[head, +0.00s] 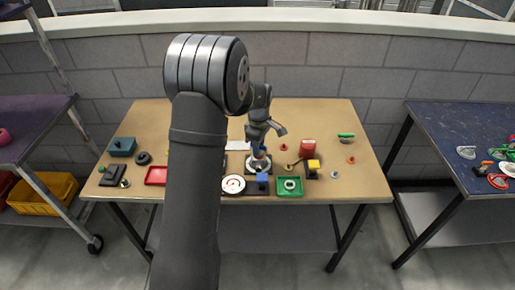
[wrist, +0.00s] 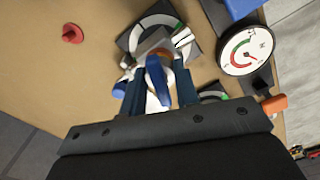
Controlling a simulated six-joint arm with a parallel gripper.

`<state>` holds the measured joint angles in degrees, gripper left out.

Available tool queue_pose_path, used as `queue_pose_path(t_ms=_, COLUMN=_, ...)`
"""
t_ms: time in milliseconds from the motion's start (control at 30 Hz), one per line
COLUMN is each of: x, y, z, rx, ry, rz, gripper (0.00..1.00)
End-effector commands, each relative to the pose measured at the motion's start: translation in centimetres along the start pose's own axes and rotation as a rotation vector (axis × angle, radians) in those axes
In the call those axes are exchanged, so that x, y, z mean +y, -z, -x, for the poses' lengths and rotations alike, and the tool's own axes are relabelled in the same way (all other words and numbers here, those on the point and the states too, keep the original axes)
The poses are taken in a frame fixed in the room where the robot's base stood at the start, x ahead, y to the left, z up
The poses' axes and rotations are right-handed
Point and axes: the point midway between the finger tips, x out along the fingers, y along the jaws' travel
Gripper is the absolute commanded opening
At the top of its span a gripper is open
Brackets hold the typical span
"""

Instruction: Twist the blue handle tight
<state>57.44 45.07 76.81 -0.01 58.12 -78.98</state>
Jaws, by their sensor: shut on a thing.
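The blue handle (wrist: 156,82) stands over a round dial plate with black, white and green areas (wrist: 151,22) in the wrist view. My gripper (wrist: 159,70) points down at it, one finger on each side, and is shut on the handle. The fingers hide part of the handle and of the plate. The handle is small and mostly covered there.
A white gauge (wrist: 247,49) with a red and green arc stands close to the right in the wrist view, with an orange block (wrist: 273,104) nearby. A red knob (wrist: 72,34) is at the left. On the table (head: 320,125), a green tray (head: 279,191) lies near the fixture; the back is clear.

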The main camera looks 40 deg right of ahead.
Motion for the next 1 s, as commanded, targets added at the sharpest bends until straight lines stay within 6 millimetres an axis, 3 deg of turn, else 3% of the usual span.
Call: queue_pose_path(t_ms=1000, x=-0.04, y=-0.01, z=-0.08, rx=-0.001, ry=0.001, rz=-0.615, gripper=0.08)
